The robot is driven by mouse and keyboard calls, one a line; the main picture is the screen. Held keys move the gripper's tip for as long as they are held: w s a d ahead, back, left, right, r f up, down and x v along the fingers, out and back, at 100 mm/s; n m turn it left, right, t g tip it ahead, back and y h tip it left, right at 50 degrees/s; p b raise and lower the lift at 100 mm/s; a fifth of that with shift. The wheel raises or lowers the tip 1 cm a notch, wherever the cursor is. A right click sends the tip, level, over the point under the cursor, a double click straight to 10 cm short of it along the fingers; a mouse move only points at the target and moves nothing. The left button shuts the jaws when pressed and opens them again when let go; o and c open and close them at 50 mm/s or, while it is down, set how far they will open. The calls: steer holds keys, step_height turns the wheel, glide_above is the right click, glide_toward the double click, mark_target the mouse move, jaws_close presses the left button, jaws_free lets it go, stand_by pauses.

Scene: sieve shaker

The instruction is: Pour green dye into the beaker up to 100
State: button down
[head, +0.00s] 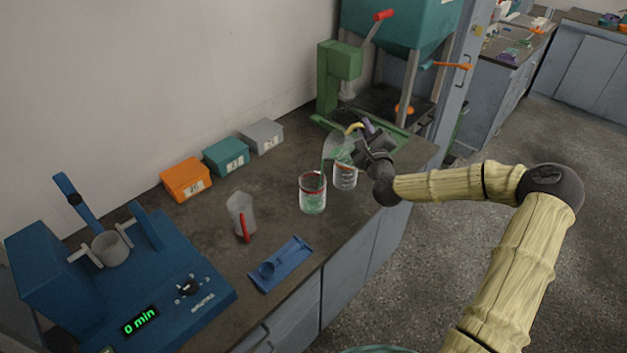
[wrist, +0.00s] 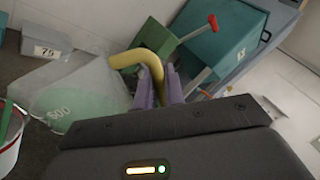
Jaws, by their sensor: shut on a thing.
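My gripper (head: 364,140) is shut on the yellow handle (wrist: 142,60) of a clear jug (head: 338,147).
A clear graduated vessel (head: 345,177) stands right of the beaker, under the jug. A frosted cup (head: 241,213) with a red item and a blue tray (head: 280,264) are nearer. Orange (head: 186,180), teal (head: 226,157) and grey (head: 262,136) boxes line the wall. A green press (head: 338,75) stands behind.

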steer(key=shift+s+a+r+n, duration=0.1)
steer(key=shift+a+n, duration=0.2)
steer(key=shift+n, duration=0.2)
stand_by(1.3)
steer(key=d+m, duration=0.1)
steer(key=m, duration=0.1)
steer(key=d+m, duration=0.1)
steer(key=w+d+f+m+h, duration=0.1)
steer(key=d+m, duration=0.1)
steer(key=shift+f+m, duration=0.1)
steer(key=shift+m, duration=0.2)
steer(key=shift+a, duration=0.3)
steer(key=shift+d, duration=0.15)
